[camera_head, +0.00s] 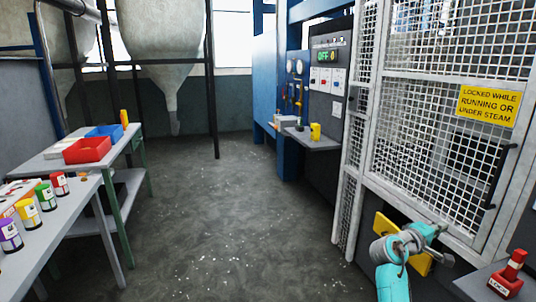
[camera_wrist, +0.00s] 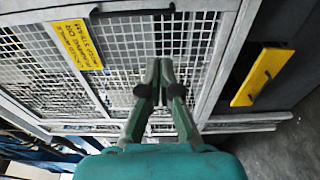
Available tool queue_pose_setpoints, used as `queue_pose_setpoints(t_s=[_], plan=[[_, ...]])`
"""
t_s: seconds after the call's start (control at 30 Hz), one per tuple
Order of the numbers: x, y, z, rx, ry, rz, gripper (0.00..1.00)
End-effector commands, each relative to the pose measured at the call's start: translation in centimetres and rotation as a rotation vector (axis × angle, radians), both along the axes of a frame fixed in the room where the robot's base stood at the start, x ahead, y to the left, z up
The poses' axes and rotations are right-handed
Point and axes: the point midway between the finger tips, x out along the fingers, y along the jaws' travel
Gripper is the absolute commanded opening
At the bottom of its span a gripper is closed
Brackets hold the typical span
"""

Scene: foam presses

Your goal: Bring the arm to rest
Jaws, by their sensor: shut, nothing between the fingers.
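My gripper (camera_wrist: 160,66) shows in the wrist view with its two green fingers together at the tips and nothing between them. It points at the white mesh of the guard gate (camera_wrist: 195,45). In the head view my teal arm rises from the bottom right, and my gripper (camera_head: 436,232) is in front of the lower part of the gate (camera_head: 440,85). I cannot tell the exact gap between the fingertips and the mesh.
A yellow bar (camera_wrist: 257,77) on a dark panel is right of my gripper; my arm partly covers it in the head view (camera_head: 384,226). A red lock device (camera_head: 512,268) stands lower right. Tables with bins (camera_head: 88,149) and jars line the left. The middle floor (camera_head: 215,220) is clear.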

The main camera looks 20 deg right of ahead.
Motion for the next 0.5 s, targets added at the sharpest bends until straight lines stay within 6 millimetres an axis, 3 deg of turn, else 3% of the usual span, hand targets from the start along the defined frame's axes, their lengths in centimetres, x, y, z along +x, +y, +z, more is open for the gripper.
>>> queue_pose_setpoints(t_s=[0.33, 0.5], plan=[[0.7, 2.7, -4.1, 0.033, -0.016, 0.094, 0.0], [1.1, 5.0, -7.2, 0.059, -0.031, 0.167, 0.0]])
